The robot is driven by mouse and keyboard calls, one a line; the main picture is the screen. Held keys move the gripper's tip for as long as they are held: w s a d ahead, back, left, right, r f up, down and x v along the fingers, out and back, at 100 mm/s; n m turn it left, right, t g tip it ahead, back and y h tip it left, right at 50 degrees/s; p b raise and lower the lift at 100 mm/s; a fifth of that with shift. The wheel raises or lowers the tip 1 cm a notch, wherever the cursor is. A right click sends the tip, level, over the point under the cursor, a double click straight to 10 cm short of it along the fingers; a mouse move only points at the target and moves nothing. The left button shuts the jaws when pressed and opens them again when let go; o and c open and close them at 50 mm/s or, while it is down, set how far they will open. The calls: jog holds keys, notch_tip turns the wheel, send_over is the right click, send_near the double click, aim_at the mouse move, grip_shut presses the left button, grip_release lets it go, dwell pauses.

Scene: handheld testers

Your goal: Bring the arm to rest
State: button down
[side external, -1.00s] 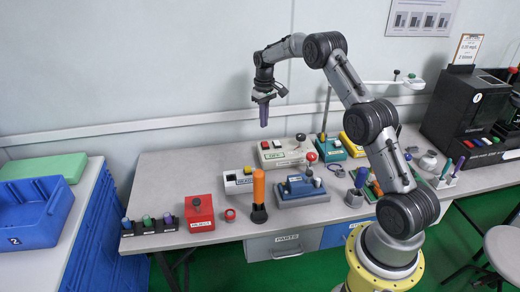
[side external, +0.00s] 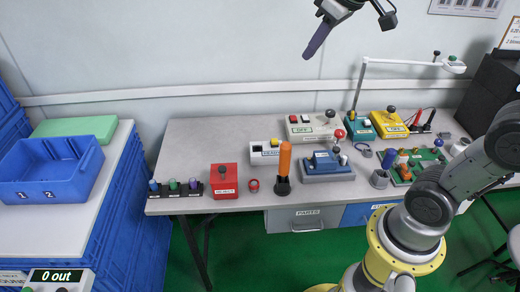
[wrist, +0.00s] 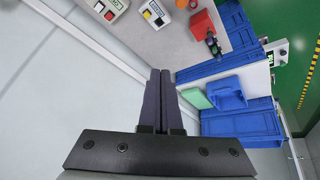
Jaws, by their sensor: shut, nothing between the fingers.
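My gripper (side external: 318,40) is at the top of the side external view, high above the back of the workbench (side external: 215,140), with its purple-grey fingers tilted down to the left. In the wrist view my gripper (wrist: 160,74) shows its two fingers side by side, shut, with nothing between them. It touches nothing. Part of my arm runs out of the top of the side external view.
The bench holds a red box (side external: 223,181), an orange handle (side external: 284,160), a blue tester (side external: 327,168), a lamp (side external: 405,62) and a green board (side external: 415,162). A blue bin (side external: 50,178) stands left. The air around my gripper is clear.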

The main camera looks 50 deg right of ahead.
jog(key=s+a+f, duration=0.1)
jog(key=s+f, duration=0.4)
jog(key=s, duration=0.3)
jog(key=s+a+f, duration=0.2)
jog(key=s+f, duration=0.3)
jog(key=s, duration=0.3)
jog(key=shift+a+f+y, duration=0.3)
jog(key=shift+f, duration=0.05)
